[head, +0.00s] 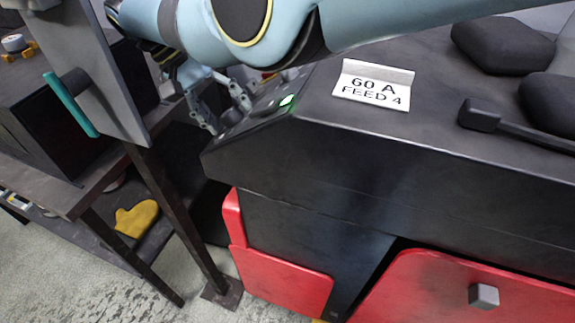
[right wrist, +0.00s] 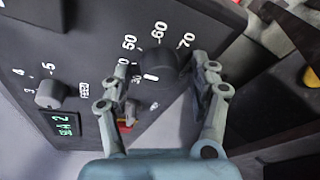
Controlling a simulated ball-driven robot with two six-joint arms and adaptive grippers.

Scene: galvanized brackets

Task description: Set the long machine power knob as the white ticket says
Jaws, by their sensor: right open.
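The white ticket (head: 374,84) reads "60 A FEED 4" and lies on top of the long dark machine (head: 420,135). The power knob (right wrist: 158,66) is a dark round knob beside the marks 50, 60 and 70 in the right wrist view. A short white mark shows at its lower left; I cannot tell surely which number it selects. My right gripper (head: 225,108) is open at the machine's left end. In the right wrist view its fingers (right wrist: 160,88) stand on either side of the knob; contact is unclear. My left gripper is not in view.
A smaller feed knob (right wrist: 49,95), a green display (right wrist: 65,124) and a red part (right wrist: 125,124) lie left of the power knob. A grey plate with a teal bar (head: 70,103) stands left.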

